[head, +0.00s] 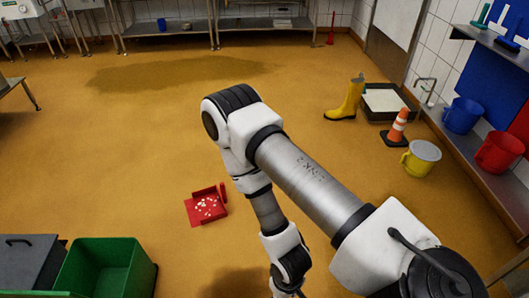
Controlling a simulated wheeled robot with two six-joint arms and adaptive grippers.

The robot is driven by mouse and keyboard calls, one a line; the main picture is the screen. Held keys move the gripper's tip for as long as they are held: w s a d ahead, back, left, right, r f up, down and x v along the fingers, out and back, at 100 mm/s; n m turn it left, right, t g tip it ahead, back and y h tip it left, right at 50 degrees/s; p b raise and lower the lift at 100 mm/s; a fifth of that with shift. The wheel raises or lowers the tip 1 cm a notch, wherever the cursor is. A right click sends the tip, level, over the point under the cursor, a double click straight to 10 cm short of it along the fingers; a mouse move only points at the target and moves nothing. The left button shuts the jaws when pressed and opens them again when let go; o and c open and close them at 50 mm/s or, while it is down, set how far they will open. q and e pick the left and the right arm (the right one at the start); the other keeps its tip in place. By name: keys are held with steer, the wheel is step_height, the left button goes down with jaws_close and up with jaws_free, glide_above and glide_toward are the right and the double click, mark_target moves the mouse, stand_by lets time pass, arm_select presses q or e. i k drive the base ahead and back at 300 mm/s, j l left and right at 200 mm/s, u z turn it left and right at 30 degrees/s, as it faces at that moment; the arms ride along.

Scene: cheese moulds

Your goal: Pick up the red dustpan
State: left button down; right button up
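The red dustpan (195,211) lies on the orange-brown floor, left of the middle of the head view. Several small white bits lie on its pan. A raised red part, perhaps its handle, stands at its right side, close to my arm in the picture. My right arm comes in from the lower right, bends at the middle and points down beside the dustpan. Its gripper is below the frame edge and hidden. My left arm and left gripper do not show.
A green bin (107,268) and a grey container (28,262) stand at lower left. A yellow boot (346,101), an orange cone (397,127) and a yellow bucket (421,158) stand at right. Blue (461,116) and red (498,152) buckets sit on a bench. The floor around the dustpan's left is clear.

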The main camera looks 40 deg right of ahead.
mark_target(207, 205)
steer(key=z, duration=0.75)
steer(key=i+l+u, duration=0.2)
steer(key=i, duration=0.5)
steer(key=i+l+u, duration=0.25)
steer(key=i+l, duration=0.3)
steer(key=i+l+u, duration=0.2)
steer(key=i+l, duration=0.35)
steer(key=i, duration=0.2)
